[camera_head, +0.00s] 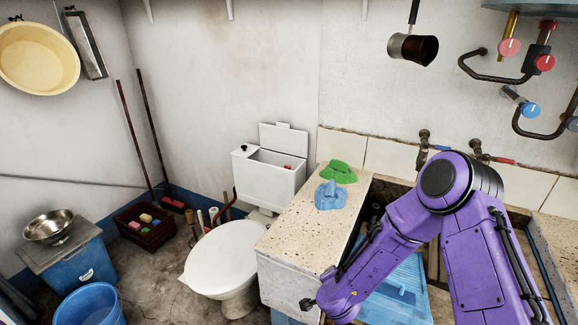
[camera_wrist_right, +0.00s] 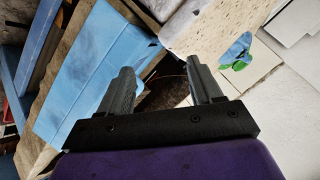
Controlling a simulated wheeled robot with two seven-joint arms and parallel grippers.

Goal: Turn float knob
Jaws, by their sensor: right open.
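The white toilet cistern (camera_head: 268,183) stands against the back wall behind the toilet, with its lid (camera_head: 284,138) raised. A small red part (camera_head: 288,167) shows inside the open top. It may be the float knob, but it is too small to tell. My right arm comes in from the right over the trough. My right gripper (camera_wrist_right: 163,76) is open and empty in the wrist view, beside the speckled stone ledge and well short of the cistern. My left gripper is not in view.
The stone ledge (camera_head: 292,233) carries a green cloth (camera_head: 340,172) and a blue cloth (camera_head: 330,196). The toilet (camera_head: 222,255) stands left of it. A blue washboard (camera_head: 398,283) leans in the trough. Pipes with red and blue knobs hang at upper right.

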